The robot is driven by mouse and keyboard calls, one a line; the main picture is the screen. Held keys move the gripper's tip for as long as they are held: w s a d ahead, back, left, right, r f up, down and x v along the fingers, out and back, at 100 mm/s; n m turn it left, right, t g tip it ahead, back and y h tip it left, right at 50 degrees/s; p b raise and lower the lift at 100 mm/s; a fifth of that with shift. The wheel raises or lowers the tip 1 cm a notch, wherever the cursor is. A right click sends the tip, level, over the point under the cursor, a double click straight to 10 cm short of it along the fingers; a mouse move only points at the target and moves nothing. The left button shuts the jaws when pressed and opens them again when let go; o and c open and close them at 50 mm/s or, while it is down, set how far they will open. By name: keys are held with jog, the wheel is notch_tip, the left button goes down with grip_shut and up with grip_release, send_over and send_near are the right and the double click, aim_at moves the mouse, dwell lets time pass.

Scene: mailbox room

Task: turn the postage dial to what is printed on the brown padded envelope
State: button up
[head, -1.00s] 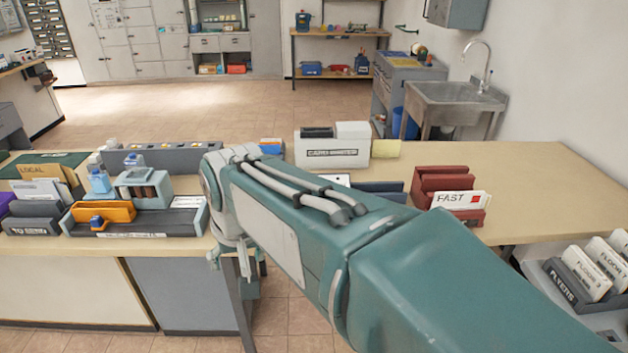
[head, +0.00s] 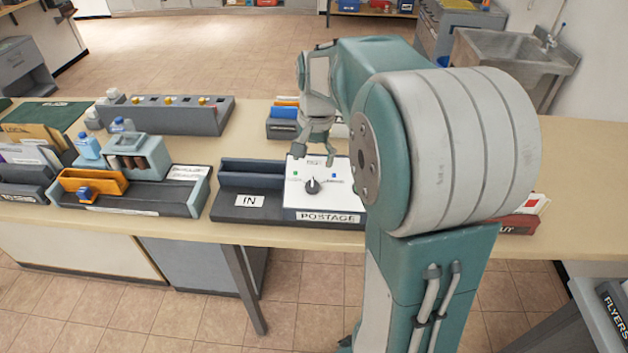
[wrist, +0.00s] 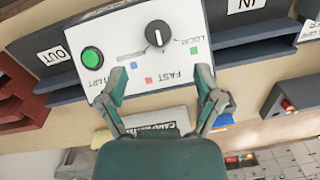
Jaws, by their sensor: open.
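The postage dial is a dark round knob (head: 312,186) on a white panel marked POSTAGE (head: 328,217). In the wrist view the knob (wrist: 157,33) has a white line that seems to point toward FAST. LOCAL with a green square lies on one side; a blue square lies on the other, its label unreadable. My gripper (head: 316,154) is over the panel's far part, fingers down. In the wrist view its open, empty fingers (wrist: 162,74) frame the FAST label, apart from the knob.
A green START button (wrist: 92,58) is beside the dial. An IN tray (head: 250,201) adjoins the panel on the left. A grey and orange stamp station (head: 185,203) stands further left.

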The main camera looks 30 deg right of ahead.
aim_at(311, 185)
jog(key=f, duration=0.8)
jog(key=shift+w+f, duration=0.2)
jog(key=shift+f, duration=0.15)
jog(key=shift+a, duration=0.1)
jog(key=c, duration=1.2)
